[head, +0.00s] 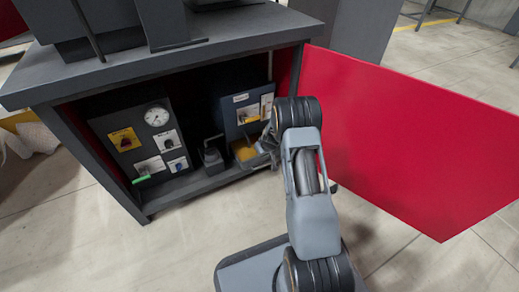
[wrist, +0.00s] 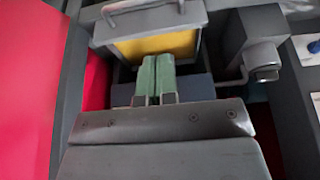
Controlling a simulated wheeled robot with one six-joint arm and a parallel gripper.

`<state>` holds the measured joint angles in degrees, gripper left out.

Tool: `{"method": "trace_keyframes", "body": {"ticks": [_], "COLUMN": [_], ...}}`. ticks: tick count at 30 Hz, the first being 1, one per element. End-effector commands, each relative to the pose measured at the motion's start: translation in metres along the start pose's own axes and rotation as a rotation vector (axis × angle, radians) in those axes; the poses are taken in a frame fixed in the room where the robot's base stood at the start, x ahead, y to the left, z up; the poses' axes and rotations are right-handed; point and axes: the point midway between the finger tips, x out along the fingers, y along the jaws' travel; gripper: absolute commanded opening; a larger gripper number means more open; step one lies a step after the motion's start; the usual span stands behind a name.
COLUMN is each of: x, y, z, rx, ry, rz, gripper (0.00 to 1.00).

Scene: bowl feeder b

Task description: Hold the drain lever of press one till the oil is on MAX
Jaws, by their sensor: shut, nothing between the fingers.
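My gripper (head: 266,152) reaches into the open cabinet under the press, at its right side. In the wrist view its two green fingertips (wrist: 156,76) are together with nothing between them. They stand in front of a grey-framed yellow part (wrist: 158,46) with a U-shaped grey handle (wrist: 150,8); contact cannot be told. A green-tipped lever (head: 141,180) sticks out at the lower left of the cabinet. I cannot tell which part is the drain lever, and no MAX mark is readable.
A left panel carries a round gauge (head: 157,116), a yellow plate (head: 125,139) and white labels. A small grey unit (head: 212,158) with a bent pipe stands mid-cabinet. The red door (head: 405,130) is open at the right, close to my arm. Floor in front is clear.

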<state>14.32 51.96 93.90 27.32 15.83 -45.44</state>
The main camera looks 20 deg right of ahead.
Motion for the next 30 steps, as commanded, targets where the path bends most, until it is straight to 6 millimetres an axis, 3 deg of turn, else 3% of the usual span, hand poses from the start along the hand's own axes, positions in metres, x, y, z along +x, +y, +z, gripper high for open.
{"method": "trace_keyframes", "body": {"ticks": [9,30], "x": [-0.006,-0.006], "y": [-0.007,-0.007], "z": [0.017,0.018], "rx": [-0.013,-0.013], "ry": [-0.004,-0.005], "rz": [-0.007,-0.007], "gripper": [0.0,0.0]}}
